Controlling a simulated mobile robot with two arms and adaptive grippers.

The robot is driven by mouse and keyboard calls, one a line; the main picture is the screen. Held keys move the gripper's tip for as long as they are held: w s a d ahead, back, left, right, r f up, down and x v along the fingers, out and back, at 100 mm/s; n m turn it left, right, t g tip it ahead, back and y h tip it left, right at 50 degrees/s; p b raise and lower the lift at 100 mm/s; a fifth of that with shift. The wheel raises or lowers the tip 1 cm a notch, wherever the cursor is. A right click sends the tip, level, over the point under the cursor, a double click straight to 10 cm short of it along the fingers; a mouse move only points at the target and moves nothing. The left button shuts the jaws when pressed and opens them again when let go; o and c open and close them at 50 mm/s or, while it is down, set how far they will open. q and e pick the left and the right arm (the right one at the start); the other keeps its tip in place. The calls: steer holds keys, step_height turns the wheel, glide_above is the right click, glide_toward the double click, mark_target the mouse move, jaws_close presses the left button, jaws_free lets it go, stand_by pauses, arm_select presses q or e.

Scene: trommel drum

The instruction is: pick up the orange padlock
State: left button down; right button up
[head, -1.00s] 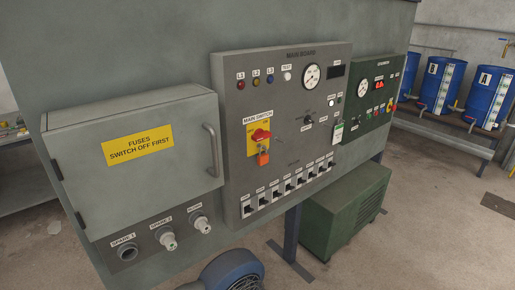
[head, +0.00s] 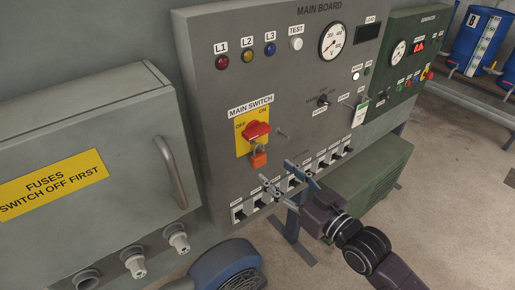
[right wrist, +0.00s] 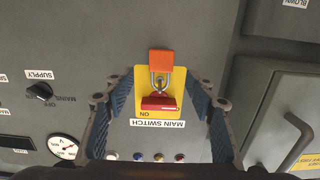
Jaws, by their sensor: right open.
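The orange padlock (head: 259,159) hangs by its shackle below the red switch handle (head: 256,131) on the yellow MAIN SWITCH plate. My right gripper (head: 276,171) is open and empty, with its fingertips just below and right of the padlock in the head view. In the right wrist view, which shows the board upside down, the padlock (right wrist: 161,63) and its metal shackle lie ahead, between the two spread blue-padded fingers (right wrist: 160,80). No contact shows. My left gripper is not in view.
A row of breaker switches (head: 290,184) runs below the padlock, behind my right fingers. A grey fuse box (head: 110,120) with a handle juts out at left. A small peg (head: 282,133) stands right of the switch. A white tag (head: 359,114) hangs further right.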

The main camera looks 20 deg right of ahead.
mark_target(261, 158)
steer(key=shift+w+a+r+p, duration=0.2)
steer(key=shift+w+a, duration=0.1)
steer(key=shift+w, duration=0.15)
steer(key=shift+w+a+r+p, duration=0.15)
steer(key=shift+w+a, duration=0.1)
steer(key=shift+w, duration=0.15)
steer(key=p+x, duration=0.1)
steer(key=x, duration=0.3)
steer(key=shift+w+d+p, duration=0.1)
steer(key=shift+w+p, duration=0.15)
steer(key=shift+p, duration=0.15)
steer(key=shift+w+f, duration=0.1)
steer(key=shift+w, duration=0.2)
steer(key=c, duration=0.5)
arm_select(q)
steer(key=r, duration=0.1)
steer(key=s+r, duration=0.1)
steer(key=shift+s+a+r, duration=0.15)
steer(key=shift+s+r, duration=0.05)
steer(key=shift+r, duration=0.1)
arm_select(e)
steer(key=c, duration=0.8)
steer(key=shift+c, duration=0.2)
